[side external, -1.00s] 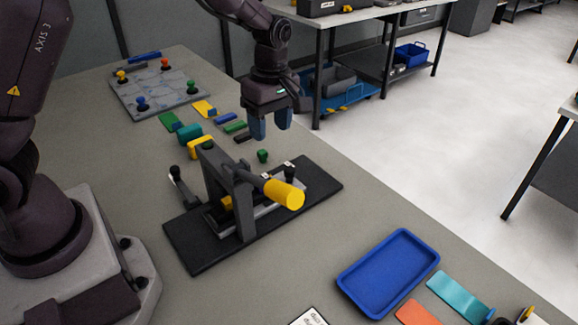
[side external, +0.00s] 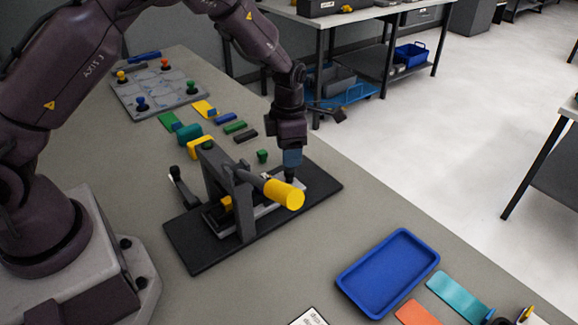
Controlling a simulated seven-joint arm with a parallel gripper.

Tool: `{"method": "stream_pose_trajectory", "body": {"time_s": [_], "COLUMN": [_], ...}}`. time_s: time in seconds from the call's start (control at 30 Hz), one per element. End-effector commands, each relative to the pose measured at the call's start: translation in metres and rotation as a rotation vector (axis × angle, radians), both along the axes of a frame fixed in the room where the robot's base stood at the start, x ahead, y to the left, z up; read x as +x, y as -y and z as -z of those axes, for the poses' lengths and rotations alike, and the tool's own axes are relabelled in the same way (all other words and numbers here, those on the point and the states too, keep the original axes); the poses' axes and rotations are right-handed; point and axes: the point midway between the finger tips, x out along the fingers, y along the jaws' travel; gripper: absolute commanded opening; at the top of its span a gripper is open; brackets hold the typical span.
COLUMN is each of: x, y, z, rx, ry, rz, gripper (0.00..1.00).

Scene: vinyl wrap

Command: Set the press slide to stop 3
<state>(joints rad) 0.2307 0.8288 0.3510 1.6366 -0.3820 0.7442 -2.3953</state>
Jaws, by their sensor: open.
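The press (side external: 216,179) stands on a black base plate (side external: 196,255) in the middle of the bench, with a dark upright frame and a lever ending in a yellow cylindrical handle (side external: 285,194). The light grey press slide (side external: 262,212) lies low along the base, partly hidden by the frame and handle. My gripper (side external: 291,163) points down at the slide's far right end, over the dark knob there. Its fingers are open, seen nearly edge-on, and hide most of the knob. I cannot tell whether they touch it. The stop marks are too small to read.
A blue tray (side external: 352,284) lies at the front right, beside teal (side external: 459,296) and orange pieces. Several coloured blocks and a small green piece (side external: 262,156) lie behind the press. A grey board (side external: 150,104) with coloured knobs is at the back left.

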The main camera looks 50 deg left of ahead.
Motion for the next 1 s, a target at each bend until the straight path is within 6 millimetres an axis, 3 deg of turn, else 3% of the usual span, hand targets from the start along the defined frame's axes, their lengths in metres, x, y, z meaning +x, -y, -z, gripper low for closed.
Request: {"method": "stream_pose_trajectory", "body": {"time_s": [0.1, 0.3, 0.67, 0.77, 0.9, 1.0], "x": [-0.001, 0.000, 0.000, 0.000, 0.000, 0.000], "y": [0.000, 0.000, 0.000, 0.000, 0.000, 0.000], "z": [0.024, 0.045, 0.051, 0.051, 0.051, 0.051], "rx": [0.000, 0.001, 0.000, 0.000, 0.000, 0.001], "ry": [-0.003, 0.000, 0.001, 0.001, 0.001, 0.000], "rz": [0.001, 0.003, 0.003, 0.003, 0.003, 0.003], "gripper": [0.52, 0.52, 0.52, 0.34, 0.02, 0.00]}}
